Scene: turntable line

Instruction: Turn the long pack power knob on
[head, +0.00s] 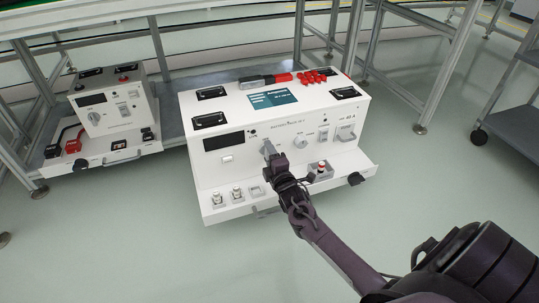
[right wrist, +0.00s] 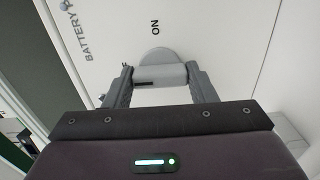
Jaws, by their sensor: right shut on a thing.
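The long white battery unit (head: 228,174) stands in the middle of the head view. Its grey power knob (head: 267,147) is on the front panel, right of a dark display. My right gripper (head: 272,157) reaches it from the front, and its fingers are shut on the knob. In the right wrist view the grey knob (right wrist: 158,55) sits between the two fingers of the gripper (right wrist: 160,75). The word ON is printed on the panel beside the knob. The knob's exact setting is hard to tell. My left gripper is not in view.
Red clips (head: 314,75) and a black-and-red tool (head: 265,80) lie on the long unit's top. A red-topped switch (head: 321,168) is right of my gripper. Metal frame legs stand behind.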

